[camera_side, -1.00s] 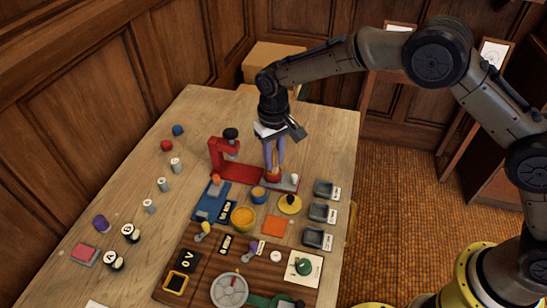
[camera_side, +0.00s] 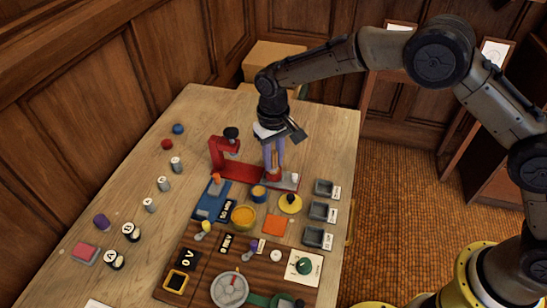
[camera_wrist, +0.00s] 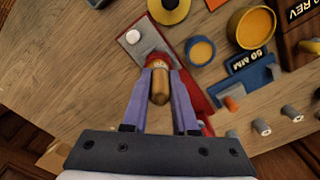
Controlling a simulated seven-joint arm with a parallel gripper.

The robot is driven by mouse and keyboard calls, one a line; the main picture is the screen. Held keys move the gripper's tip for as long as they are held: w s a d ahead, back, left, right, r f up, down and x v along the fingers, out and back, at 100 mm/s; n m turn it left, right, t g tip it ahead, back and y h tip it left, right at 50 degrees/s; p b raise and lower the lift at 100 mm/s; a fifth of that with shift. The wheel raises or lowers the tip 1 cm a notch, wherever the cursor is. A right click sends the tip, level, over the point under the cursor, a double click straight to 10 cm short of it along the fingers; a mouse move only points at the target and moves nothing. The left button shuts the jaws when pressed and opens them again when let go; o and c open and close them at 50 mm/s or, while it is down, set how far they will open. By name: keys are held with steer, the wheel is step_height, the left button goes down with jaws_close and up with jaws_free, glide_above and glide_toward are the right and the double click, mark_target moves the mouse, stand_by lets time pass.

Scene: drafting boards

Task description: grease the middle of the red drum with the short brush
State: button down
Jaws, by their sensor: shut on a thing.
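My gripper (camera_side: 274,165) points down over the grey end of the red stand's base and is shut on a short wooden-handled tool, seemingly the brush (camera_side: 275,157). In the wrist view the rounded brown handle (camera_wrist: 159,88) lies between the two purple fingers. A red round part (camera_wrist: 158,60) sits right at the handle's far end. I cannot tell whether it belongs to the tool or to a seat under it. The bristles are hidden. A small red cylinder (camera_side: 167,144), possibly the red drum, stands at the table's left.
A red upright stand (camera_side: 217,155) is close left of my gripper. A blue pot (camera_side: 259,194), a yellow bowl (camera_side: 243,217) and a yellow disc with a black knob (camera_side: 290,203) are in front. Grey trays (camera_side: 325,188) line the right edge.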

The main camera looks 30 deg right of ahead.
steer(key=shift+w+d, duration=0.3)
stand_by(1.7)
steer(key=shift+s+a, duration=0.3)
steer(key=shift+s, duration=0.05)
stand_by(0.4)
steer(key=shift+w+d, duration=0.3)
steer(key=shift+w, duration=0.05)
stand_by(0.4)
steer(key=shift+s+a, duration=0.3)
stand_by(0.5)
steer(key=shift+w+d, duration=0.3)
stand_by(0.4)
steer(key=shift+r, duration=0.1)
steer(key=shift+r, duration=3.45)
